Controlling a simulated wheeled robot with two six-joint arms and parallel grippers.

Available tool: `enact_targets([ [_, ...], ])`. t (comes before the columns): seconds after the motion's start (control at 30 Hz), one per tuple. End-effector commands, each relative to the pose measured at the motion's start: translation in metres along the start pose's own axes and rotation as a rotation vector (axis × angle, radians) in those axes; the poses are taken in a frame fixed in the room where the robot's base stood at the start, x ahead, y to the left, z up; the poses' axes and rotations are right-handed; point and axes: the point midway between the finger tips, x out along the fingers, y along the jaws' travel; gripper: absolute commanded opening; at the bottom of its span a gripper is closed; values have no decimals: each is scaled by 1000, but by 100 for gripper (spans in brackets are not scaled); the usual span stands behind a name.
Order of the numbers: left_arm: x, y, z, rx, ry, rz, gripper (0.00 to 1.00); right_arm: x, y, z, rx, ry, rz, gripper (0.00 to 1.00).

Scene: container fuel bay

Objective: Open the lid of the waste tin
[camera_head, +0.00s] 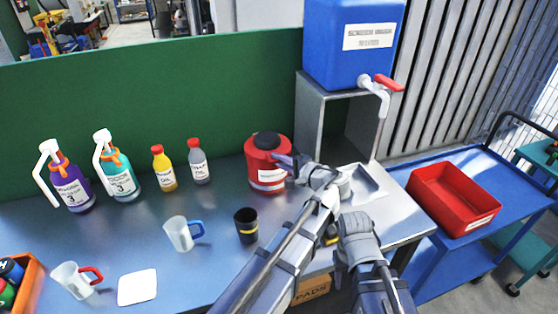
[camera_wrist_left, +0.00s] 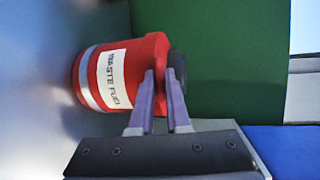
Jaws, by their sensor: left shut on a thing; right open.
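The waste tin (camera_head: 268,180) is red with a pale band, a label and a black lid (camera_head: 266,140). It stands upright on the bench, and the lid looks closed. In the left wrist view the tin (camera_wrist_left: 150,50) appears sideways, its label reading waste fuel, with the black lid (camera_wrist_left: 177,70) at right. My left gripper (camera_head: 281,160) is at the tin's upper right side, just below the lid. Its purple fingers (camera_wrist_left: 160,82) are shut on a red part of the tin near the lid; the exact contact is partly hidden. My right gripper (camera_head: 335,236) is open, low over the bench's right part.
A black cup (camera_head: 246,226) and a clear jug (camera_head: 182,234) stand in front of the tin. Several bottles (camera_head: 120,170) line the green panel. A blue tank (camera_head: 350,45) sits on a metal stand (camera_head: 312,118) at right. A red tray (camera_head: 455,200) rests on a blue cart.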

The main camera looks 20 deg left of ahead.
Motion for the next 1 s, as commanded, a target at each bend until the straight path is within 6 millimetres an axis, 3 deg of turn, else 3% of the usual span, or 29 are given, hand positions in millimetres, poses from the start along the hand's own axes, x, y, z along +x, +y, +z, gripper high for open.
enact_targets([
  [0.67, 1, -4, 0, 3, -2, 6, 0, -5, 0, 0, 0, 0, 0, 50],
  [0.87, 0, -20, 0, 21, -4, 52, 0, -30, 3, 2, 0, 0, 0, 50],
  [1.0, -1, -37, 1, 47, -4, 115, 0, -60, 6, 4, 0, 0, 0, 50],
])
